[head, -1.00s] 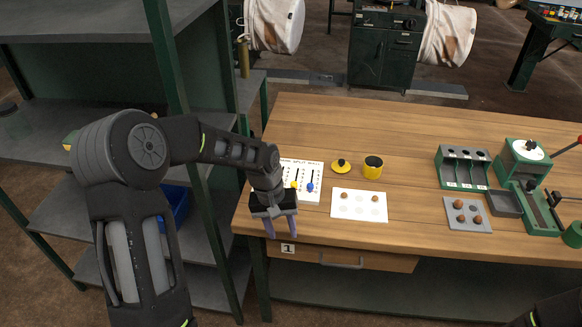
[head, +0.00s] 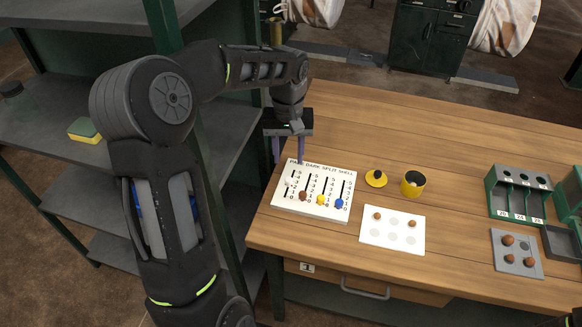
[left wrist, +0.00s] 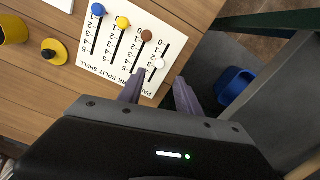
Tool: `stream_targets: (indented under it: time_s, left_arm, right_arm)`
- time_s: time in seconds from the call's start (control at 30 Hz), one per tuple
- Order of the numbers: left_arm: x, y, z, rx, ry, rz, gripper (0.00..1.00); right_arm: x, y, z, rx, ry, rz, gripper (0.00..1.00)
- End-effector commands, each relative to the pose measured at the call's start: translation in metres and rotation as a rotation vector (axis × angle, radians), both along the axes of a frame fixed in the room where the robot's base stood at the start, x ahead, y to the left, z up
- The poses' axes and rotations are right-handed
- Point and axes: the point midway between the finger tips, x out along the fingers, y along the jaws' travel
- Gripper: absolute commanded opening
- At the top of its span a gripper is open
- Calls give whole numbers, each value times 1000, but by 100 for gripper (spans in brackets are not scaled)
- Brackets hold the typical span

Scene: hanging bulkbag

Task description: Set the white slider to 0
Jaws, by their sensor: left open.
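A white slider panel (head: 318,206) lies on the wooden table with four slots, each with a scale from 0 to 5. The white slider (left wrist: 157,62) is in the outermost slot, partway along, off the 0 end. In the head view the white slider (head: 290,183) is small and pale against the board. The brown (left wrist: 146,36), yellow (left wrist: 122,22) and blue (left wrist: 98,9) sliders sit at the 0 ends. My left gripper (head: 288,154) is open and empty at the board's far left corner. In the left wrist view its fingertips (left wrist: 158,88) point towards the white slider; contact is not visible.
A yellow knobbed lid (head: 376,179) and a yellow cup (head: 412,184) stand right of the board. A white card (head: 392,244) with brown balls is in front of them. A green rack (head: 516,190) stands further right. A shelf unit (head: 60,130) is left of the table.

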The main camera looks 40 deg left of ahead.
Motion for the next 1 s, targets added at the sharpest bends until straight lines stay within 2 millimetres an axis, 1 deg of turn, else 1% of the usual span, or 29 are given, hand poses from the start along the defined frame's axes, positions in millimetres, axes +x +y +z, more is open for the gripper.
stream_targets:
  time_s: [0.17,0.27,0.37,0.73,0.87,1.0]
  left_arm:
    - [0,0,-1,0,0,-1,41]
    - [0,0,-4,-1,2,-1,41]
    - [0,-1,-13,-2,2,-1,41]
    - [-1,-1,-66,-2,3,-1,41]
    - [0,-1,-77,-2,1,-2,41]
    - [0,-1,-79,-2,-1,-2,41]
  right_arm:
    - [0,0,0,0,0,-1,36]
    - [0,0,1,0,0,-1,36]
    - [0,0,2,-1,1,-1,36]
    - [-1,-1,9,-3,3,-1,36]
    - [-1,-1,10,-3,4,-2,36]
    - [-1,-1,10,-3,4,-2,36]
